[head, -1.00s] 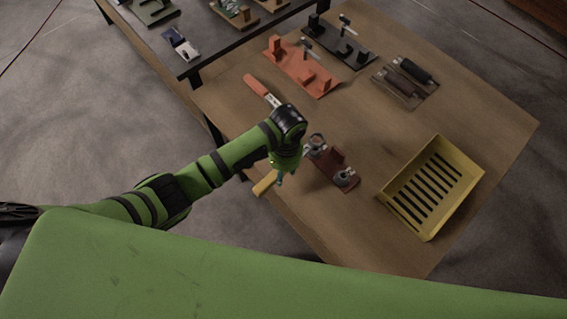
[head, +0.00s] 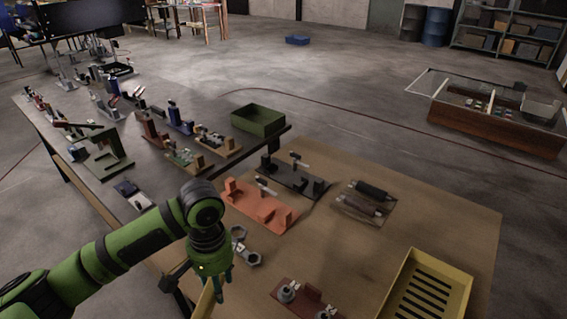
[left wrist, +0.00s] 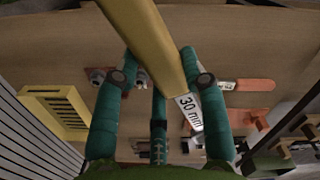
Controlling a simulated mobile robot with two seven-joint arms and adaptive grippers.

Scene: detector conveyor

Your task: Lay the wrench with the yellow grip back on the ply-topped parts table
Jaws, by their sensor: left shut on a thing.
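My left gripper (head: 217,288) is shut on the yellow grip of a wrench (head: 204,300), above the near left part of the ply-topped parts table (head: 440,225). A grey open-jawed head (head: 246,248), seemingly this wrench's, shows beyond the gripper. In the left wrist view, the fingers (left wrist: 165,80) close around the yellow grip (left wrist: 140,30), and a "30 mm" label (left wrist: 188,110) shows on the shank. Whether the wrench touches the tabletop is unclear. My right gripper is out of view.
On the table are an orange fixture (head: 258,208), a black fixture (head: 297,180), a dark-red fixture (head: 303,301), a board with dark cylinders (head: 364,203) and a yellow slotted tray (head: 462,290). The right middle tabletop is clear.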

